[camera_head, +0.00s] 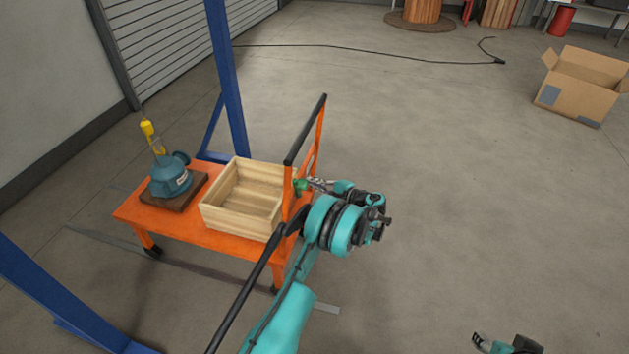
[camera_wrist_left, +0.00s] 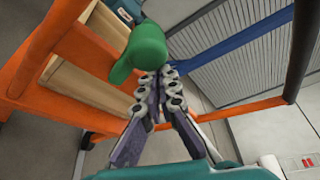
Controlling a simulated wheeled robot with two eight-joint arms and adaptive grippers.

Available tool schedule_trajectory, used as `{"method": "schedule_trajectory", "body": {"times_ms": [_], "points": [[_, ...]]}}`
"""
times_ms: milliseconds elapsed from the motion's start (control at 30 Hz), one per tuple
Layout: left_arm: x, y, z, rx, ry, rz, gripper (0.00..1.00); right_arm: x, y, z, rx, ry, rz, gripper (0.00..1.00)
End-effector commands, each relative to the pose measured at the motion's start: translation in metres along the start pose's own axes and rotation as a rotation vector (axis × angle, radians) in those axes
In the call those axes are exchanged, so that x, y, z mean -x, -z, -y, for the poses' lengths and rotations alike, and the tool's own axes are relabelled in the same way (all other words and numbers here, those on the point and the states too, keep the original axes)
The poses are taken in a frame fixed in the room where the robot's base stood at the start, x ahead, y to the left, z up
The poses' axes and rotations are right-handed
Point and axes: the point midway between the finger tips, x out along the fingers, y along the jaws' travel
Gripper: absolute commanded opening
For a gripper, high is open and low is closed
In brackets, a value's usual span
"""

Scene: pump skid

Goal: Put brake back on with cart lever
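The orange cart (camera_head: 185,232) stands left of centre in the head view. Its green lever knob (camera_head: 299,185) shows beside the cart's upright handle frame, and it fills the upper middle of the left wrist view (camera_wrist_left: 146,48). My left gripper (camera_head: 316,184) is at the knob from the right. In the left wrist view its fingertips (camera_wrist_left: 159,80) are close together right at the knob, with no clear grip around it. Whether they touch it is hard to tell. My right gripper (camera_head: 482,342) is partly cut off at the bottom edge, and its opening is unclear.
The black push bar (camera_head: 306,130) rises behind the knob. A blue post (camera_head: 226,80) stands behind the cart. A cardboard box (camera_head: 570,101) is far right. The floor between is clear.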

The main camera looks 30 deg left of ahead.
Motion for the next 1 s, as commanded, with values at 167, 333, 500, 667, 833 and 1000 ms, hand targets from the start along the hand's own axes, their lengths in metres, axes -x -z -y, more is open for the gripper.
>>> {"method": "schedule_trajectory", "body": {"times_ms": [167,333,500,667,833,1000], "points": [[0.005,-0.011,-0.008,0.158,0.066,0.000,0.00,0.000,0.000,0.000,0.000,0.000,0.000,0.44],[0.009,-0.020,-0.015,0.200,0.082,0.000,0.00,0.000,0.000,0.000,0.000,0.000,0.000,0.44],[0.012,-0.028,-0.025,0.198,0.081,-0.001,0.00,0.000,0.000,0.000,0.000,0.000,0.000,0.44],[0.013,-0.033,-0.035,0.198,0.081,-0.001,0.00,0.000,0.000,0.000,0.000,0.000,0.000,0.44],[0.014,-0.035,-0.043,0.197,0.081,0.000,0.00,0.000,0.000,0.000,0.000,0.000,0.000,0.44],[0.015,-0.036,-0.050,0.197,0.081,0.000,0.00,0.000,0.000,0.000,0.000,0.000,0.000,0.44]]}}
